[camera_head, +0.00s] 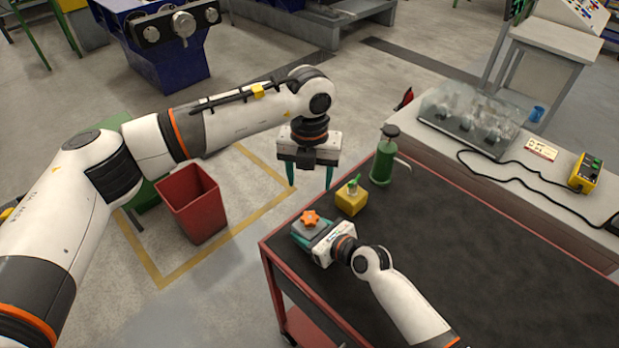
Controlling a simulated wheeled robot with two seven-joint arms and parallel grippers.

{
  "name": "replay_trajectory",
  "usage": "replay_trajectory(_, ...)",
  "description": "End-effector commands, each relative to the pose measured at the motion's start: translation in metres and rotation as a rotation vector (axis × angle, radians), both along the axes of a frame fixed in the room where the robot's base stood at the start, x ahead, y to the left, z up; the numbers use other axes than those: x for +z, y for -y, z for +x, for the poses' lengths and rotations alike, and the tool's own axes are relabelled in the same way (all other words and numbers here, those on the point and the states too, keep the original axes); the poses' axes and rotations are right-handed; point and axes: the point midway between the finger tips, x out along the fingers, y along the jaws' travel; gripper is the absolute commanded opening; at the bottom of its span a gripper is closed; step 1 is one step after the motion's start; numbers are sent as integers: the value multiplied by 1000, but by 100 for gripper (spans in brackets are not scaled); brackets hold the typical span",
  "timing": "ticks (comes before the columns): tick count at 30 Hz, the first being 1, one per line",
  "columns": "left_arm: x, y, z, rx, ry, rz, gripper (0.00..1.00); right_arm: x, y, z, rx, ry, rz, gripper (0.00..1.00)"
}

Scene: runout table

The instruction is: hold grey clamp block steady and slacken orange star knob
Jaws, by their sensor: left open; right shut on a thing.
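The orange star knob (310,217) sits on top of the grey clamp block (309,230), near the left corner of the dark-topped table (470,250). My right gripper (308,239) is shut on the grey clamp block, and its body hides part of the block's near side. My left gripper (310,186) is open and empty, with its teal fingers pointing down. In the picture it is above the knob and apart from it, beyond the table's left edge.
A yellow block with a green-topped fitting (351,200) and a green bottle (383,160) stand behind the clamp block. A red bin (192,205) stands on the floor at left. A bench (480,165) with a cable and yellow device lies beyond. The table's right side is clear.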

Motion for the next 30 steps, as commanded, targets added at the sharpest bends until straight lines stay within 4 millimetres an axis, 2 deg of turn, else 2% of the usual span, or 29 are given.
replay_trajectory(4, 0, 0, 0, 0, 0, 0, 60, -2, 0, -1, 1, -4, -2, 18)
replay_trajectory(5, 0, 0, 0, 0, 0, 0, 60, -2, 0, -1, 1, -4, -2, 62)
replay_trajectory(9, -1, 0, 0, 0, 0, 0, 60, -1, 0, -1, 2, -3, -2, 84)
replay_trajectory(20, -1, 0, 0, 0, 0, 0, 60, 1, 3, -3, 0, -1, 0, 84)
replay_trajectory(25, -1, 0, 0, 0, 0, 0, 60, 10, 20, -20, 0, -1, 0, 84)
replay_trajectory(30, -1, 0, 0, 0, 0, 0, 60, 24, 45, -46, 0, -2, -2, 84)
